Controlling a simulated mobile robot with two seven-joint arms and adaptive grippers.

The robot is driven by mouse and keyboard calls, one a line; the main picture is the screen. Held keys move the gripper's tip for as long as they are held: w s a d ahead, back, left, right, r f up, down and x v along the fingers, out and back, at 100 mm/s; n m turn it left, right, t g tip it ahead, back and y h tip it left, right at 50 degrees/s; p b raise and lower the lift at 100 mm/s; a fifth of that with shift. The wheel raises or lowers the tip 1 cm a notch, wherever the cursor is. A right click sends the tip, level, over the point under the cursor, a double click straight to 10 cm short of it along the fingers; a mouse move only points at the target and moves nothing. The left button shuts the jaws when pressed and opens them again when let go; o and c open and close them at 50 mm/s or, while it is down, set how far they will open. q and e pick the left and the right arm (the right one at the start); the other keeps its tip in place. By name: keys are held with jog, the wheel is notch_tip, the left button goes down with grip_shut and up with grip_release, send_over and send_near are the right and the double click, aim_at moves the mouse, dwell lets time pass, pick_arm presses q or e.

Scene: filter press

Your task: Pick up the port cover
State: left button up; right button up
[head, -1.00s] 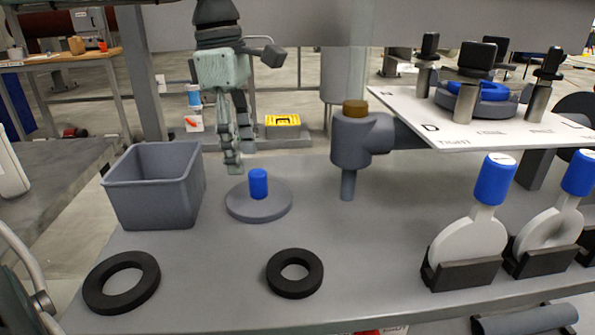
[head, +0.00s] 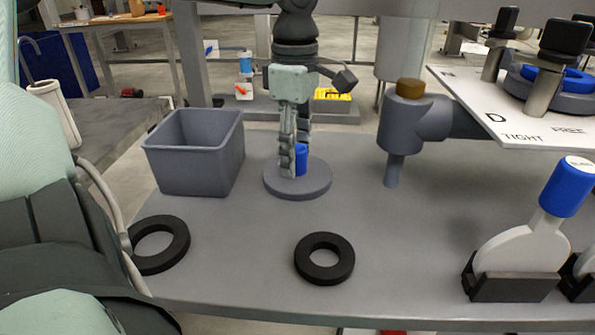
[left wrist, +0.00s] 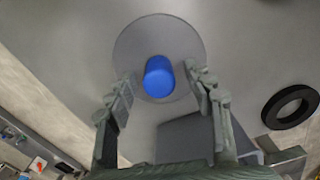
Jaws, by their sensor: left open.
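The port cover (head: 312,186) is a flat grey disc with an upright blue knob (head: 301,158), lying on the grey bench. It also shows in the left wrist view (left wrist: 135,45), with the knob (left wrist: 158,76) near its middle. My left gripper (head: 294,168) points down over the disc. Its fingers are apart, one on either side of the knob. In the left wrist view, gaps show between the knob and both fingers. One finger partly hides the knob in the head view. My right gripper is not in view.
A grey open bin (head: 195,165) stands left of the cover. Two black rings (head: 325,259) lie nearer the front edge. A grey pipe fitting with a brown cap (head: 411,89) stands to the right. Blue-handled valves (head: 567,187) and a white labelled plate (head: 480,105) are further right.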

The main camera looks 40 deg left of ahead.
pick_arm(q)
grip_shut()
dwell(0.3)
jog(key=shift+r, duration=0.1)
